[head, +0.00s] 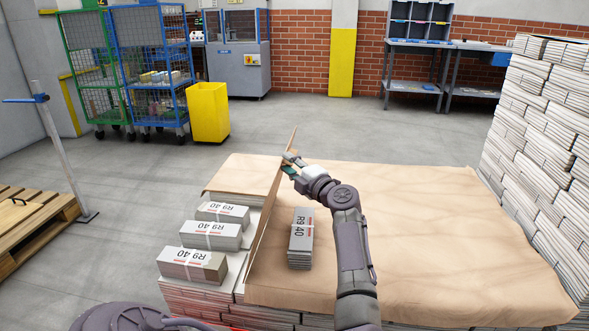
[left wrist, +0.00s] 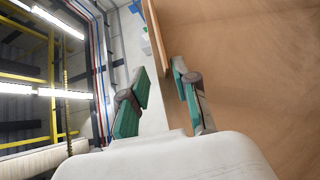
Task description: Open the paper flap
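The paper flap (head: 265,215) is a tan sheet standing up, tilted, along the left part of the paper-covered stack. The tan paper cover (head: 440,225) lies flat to its right. My left gripper (head: 291,160) is at the flap's top far corner. In the left wrist view my left gripper (left wrist: 162,98) has its two green-padded fingers apart. Brown paper (left wrist: 178,85) shows between them, close to the right finger, with a gap to the left finger. I cannot tell whether the right finger touches it. My right gripper is not in view.
Several labelled bundles (head: 210,235) sit on the stack left of the flap. One bundle (head: 301,238) lies on the paper right of it. A tall newspaper stack (head: 535,150) stands at the right. A yellow bin (head: 209,112) stands behind on open floor.

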